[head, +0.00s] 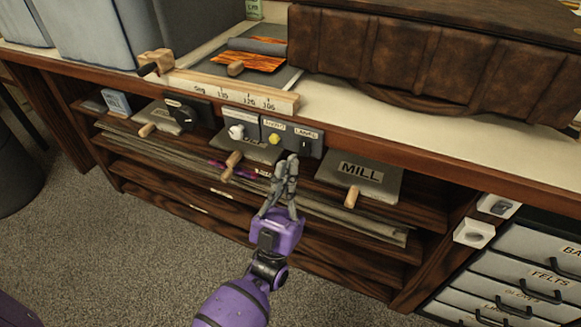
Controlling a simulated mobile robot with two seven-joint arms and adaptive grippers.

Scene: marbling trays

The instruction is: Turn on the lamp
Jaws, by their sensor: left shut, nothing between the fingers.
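A grey control panel (316,148) is on the front edge of the workbench. Its right section carries a label that seems to read LAMPS (307,134), with a small dark switch (304,145) under it. Whether the switch is on or off is too small to tell. Left of it is a round yellow button (274,139) under another label. My left gripper (287,160) is shut and empty, its fingertips pointing up at or just below the panel's lower edge. I cannot tell whether it touches the panel. No lamp shows, and my right gripper is not in view.
Left along the edge are a white knob (236,132) and a dark dial (184,115). Wooden-handled grey boards, one marked MILL (362,174), lie on the shelf below. A brown leather case (430,60) stands on the bench. Drawers (525,270) are at lower right.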

